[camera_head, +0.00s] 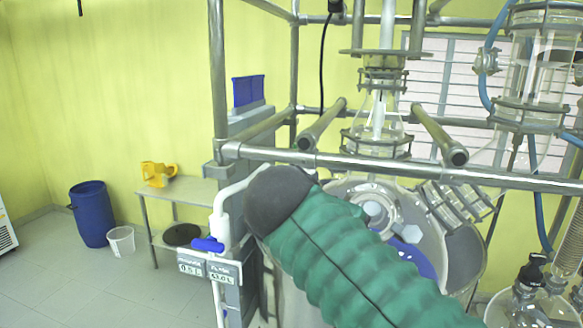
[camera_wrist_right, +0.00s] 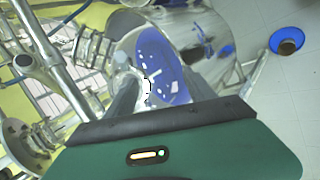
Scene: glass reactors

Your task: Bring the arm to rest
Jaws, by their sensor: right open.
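My right arm, in a ribbed green sleeve with a dark grey rounded end, reaches in from the lower right of the head view, in front of the reactor. Its gripper is hidden there. In the right wrist view my right gripper (camera_wrist_right: 165,94) shows partly above the green wrist housing. Its grey fingers are apart, with nothing seen held between them. The glass reactor vessel (camera_head: 462,258), with blue inside, stands behind the arm. It also shows in the right wrist view (camera_wrist_right: 190,30), beyond the fingers. My left gripper is not in view.
A metal pipe frame (camera_head: 400,171) crosses in front of the reactor glassware. A blue barrel (camera_head: 92,215), a white bucket (camera_head: 121,242) and a side table (camera_head: 190,190) stand farther left.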

